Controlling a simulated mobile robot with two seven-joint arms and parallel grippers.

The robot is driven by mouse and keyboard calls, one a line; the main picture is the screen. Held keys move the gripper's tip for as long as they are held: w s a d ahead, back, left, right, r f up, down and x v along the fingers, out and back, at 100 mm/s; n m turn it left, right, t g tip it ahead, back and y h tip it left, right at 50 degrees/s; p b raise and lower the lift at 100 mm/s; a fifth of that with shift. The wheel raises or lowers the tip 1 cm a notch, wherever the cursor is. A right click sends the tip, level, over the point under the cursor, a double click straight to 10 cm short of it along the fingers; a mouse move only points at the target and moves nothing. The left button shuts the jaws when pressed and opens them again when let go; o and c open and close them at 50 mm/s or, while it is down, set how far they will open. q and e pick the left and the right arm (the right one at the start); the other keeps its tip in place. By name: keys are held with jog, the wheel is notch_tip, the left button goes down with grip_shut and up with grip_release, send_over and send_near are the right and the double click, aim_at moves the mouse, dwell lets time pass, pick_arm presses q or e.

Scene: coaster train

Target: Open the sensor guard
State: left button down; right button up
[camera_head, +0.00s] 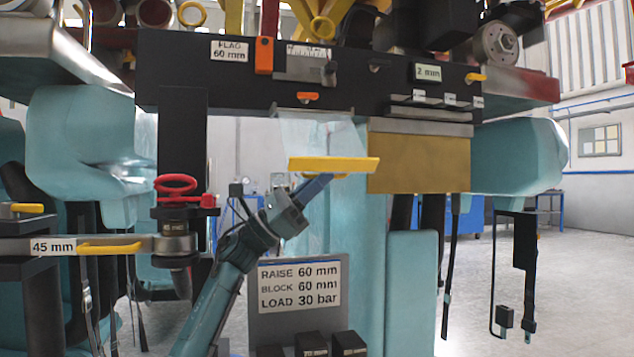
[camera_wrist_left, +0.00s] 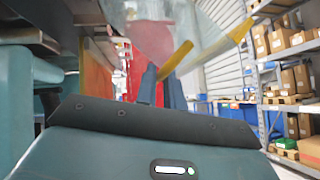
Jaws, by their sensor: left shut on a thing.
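The sensor guard looks like a clear panel (camera_head: 312,135) under the black beam, with a yellow bar (camera_head: 345,164) along its lower edge. It is hard to make out against the bright background. My right gripper does not show.
A black beam (camera_head: 230,75) with tags and small levers spans above. A brass-coloured plate (camera_head: 418,160) hangs right of the bar. A red ring-topped pin (camera_head: 176,184) stands at left. A label plate (camera_head: 300,289) and black blocks (camera_head: 310,343) are below.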

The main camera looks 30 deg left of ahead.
pick_arm(q)
jog(key=shift+s+a+r+t, duration=0.15)
jog(key=shift+a+r+t, duration=0.2)
jog(key=shift+r+t, duration=0.2)
jog(key=c, duration=1.8)
grip_release()
jog(key=shift+d+r+g, duration=0.1)
jog(key=shift+g, duration=0.15)
jog(key=shift+o, duration=1.4)
jog(key=shift+d+f, duration=0.1)
jog(key=shift+f, duration=0.1)
jog(key=shift+f, duration=0.1)
jog(key=shift+d, duration=0.1)
